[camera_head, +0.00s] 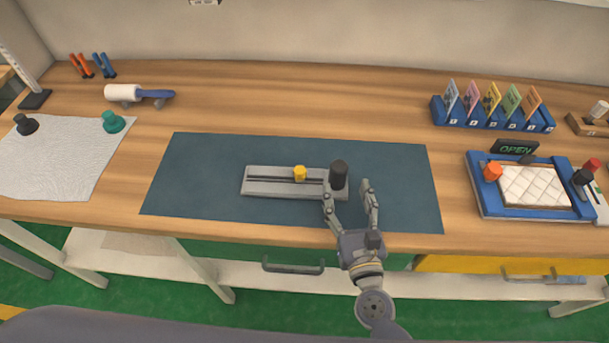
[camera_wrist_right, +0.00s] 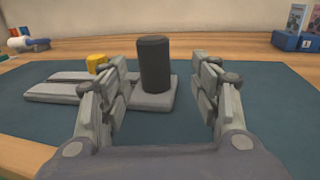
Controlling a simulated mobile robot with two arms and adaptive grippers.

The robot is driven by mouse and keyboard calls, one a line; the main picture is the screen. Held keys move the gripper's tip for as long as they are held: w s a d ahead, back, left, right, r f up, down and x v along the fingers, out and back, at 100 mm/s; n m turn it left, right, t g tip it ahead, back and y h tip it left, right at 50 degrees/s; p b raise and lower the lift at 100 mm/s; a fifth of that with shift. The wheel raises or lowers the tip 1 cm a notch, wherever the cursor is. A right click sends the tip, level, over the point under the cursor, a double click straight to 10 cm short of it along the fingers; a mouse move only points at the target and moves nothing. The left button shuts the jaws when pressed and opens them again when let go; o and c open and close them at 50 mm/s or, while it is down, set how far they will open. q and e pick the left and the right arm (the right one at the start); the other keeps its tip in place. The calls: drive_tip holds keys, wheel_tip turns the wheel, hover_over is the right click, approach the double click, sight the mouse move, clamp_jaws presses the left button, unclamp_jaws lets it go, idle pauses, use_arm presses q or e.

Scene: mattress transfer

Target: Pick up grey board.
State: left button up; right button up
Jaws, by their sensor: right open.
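The grey board (camera_head: 270,188) lies flat on the dark blue mat, with a long slot along it. A yellow knob (camera_head: 300,173) sits near its middle and a black cylinder (camera_head: 338,175) stands at its right end. My right gripper (camera_head: 350,188) is open at the board's right end, near the black cylinder. In the right wrist view the cylinder (camera_wrist_right: 155,65) stands ahead between the open fingers (camera_wrist_right: 165,88), and the left finger hides part of the board (camera_wrist_right: 55,91). I see no left gripper in the head view.
The mat (camera_head: 200,170) is otherwise bare. A blue tray (camera_head: 478,190) with a quilted white pad (camera_head: 535,186) is on the right. A blue card rack (camera_head: 480,118) stands behind it. A white cloth (camera_head: 60,160) and a white roller (camera_head: 123,93) are on the left.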

sight(340, 180)
drive_tip(key=shift+w+a, duration=0.1)
drive_tip(key=shift+w, duration=0.4)
drive_tip(key=shift+w+a, duration=0.1)
drive_tip(key=shift+w, duration=0.2)
drive_tip(key=p+x, duration=0.1)
drive_tip(key=x, duration=0.1)
drive_tip(key=p+x, duration=0.1)
drive_tip(key=x, duration=0.1)
drive_tip(key=shift+s+a+r, duration=0.1)
drive_tip(key=shift+a+r, duration=0.1)
drive_tip(key=shift+a, duration=0.15)
drive_tip(key=shift+w+a+f, duration=0.1)
drive_tip(key=shift+w+f, duration=0.05)
drive_tip(key=shift+w, duration=0.4)
drive_tip(key=shift+s, duration=0.1)
drive_tip(key=shift+c, duration=0.9)
use_arm(q)
drive_tip(key=shift+w+d+r, duration=0.1)
drive_tip(key=shift+w+r, duration=0.05)
drive_tip(key=shift+r, duration=0.45)
drive_tip(key=shift+w+r, duration=0.15)
drive_tip(key=shift+r, duration=0.4)
use_arm(e)
clamp_jaws()
